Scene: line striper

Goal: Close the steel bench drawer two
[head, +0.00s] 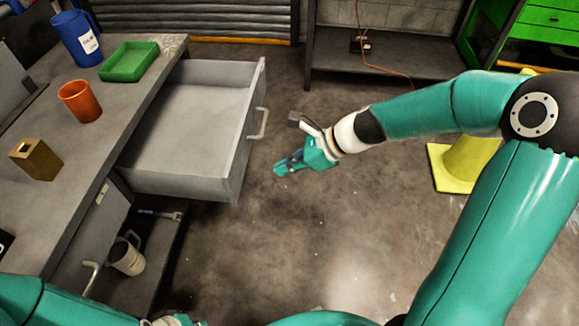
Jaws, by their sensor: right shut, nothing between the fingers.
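The steel bench (120,104) stands on the left. A grey drawer (185,130) is pulled out of it towards the right and looks empty inside. The drawer's bar handle (259,124) is on its front panel. My right gripper (280,171) is shut and empty, in front of the drawer front, right of and a little below the handle, apart from it in the picture. My left arm shows along the bottom edge; its gripper cannot be made out. A lower compartment under the drawer is open and holds a light mug (127,257) and a wrench-like tool (160,214).
On the bench top are a blue jug (75,38), a green tray (128,75), an orange cup (80,103) and a brass block (37,158). A yellow cone (468,163) stands on the floor at right. The floor before the drawer is clear.

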